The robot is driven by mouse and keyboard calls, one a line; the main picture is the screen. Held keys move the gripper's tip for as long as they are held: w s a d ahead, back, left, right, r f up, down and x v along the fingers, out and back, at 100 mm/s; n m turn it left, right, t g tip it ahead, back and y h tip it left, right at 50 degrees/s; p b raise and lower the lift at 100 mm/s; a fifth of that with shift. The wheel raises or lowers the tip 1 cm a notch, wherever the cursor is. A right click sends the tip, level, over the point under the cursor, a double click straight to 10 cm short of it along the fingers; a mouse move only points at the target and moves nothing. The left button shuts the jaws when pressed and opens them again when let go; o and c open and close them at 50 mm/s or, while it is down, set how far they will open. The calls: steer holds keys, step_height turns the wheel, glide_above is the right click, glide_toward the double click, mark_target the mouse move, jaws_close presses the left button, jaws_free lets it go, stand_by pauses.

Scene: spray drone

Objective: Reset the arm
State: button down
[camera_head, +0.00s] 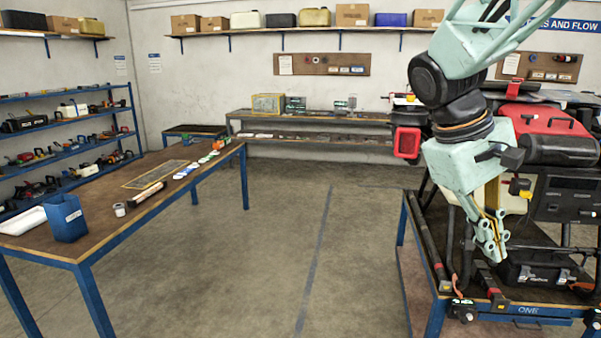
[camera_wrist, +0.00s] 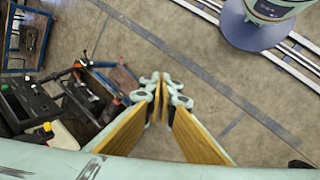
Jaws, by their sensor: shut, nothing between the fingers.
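My arm hangs down at the right of the head view, in pale green and black. My gripper (camera_head: 497,245) points down at its end, in front of the spray drone (camera_head: 565,150), which stands on a blue-framed bench (camera_head: 530,312). In the wrist view my gripper (camera_wrist: 160,78) has its yellow-padded fingers together with nothing between them. Below the fingers is bare floor, with the bench and dark drone parts (camera_wrist: 30,100) at the left. The arm hides part of the drone in the head view. I cannot tell the exact gap between gripper and drone.
A blue-framed table (camera_head: 110,225) at the left holds a blue bin (camera_head: 66,219), a tube and small parts. A long bench (camera_head: 310,115) stands at the back wall, and shelves (camera_head: 60,130) stand at the left. The floor (camera_head: 280,240) between the tables is clear.

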steer(key=s+a+m+t+y, duration=0.1)
steer(key=s+a+t+y, duration=0.1)
steer(key=s+a, duration=0.5)
steer(key=s+a+m+t+y, duration=0.1)
steer(key=s+a+t+y, duration=0.1)
steer(key=s+a, duration=0.6)
steer(key=shift+s+m+y, duration=0.3)
steer(key=shift+s+y, duration=0.2)
steer(key=shift+s, duration=3.1)
steer(key=shift+d, duration=0.15)
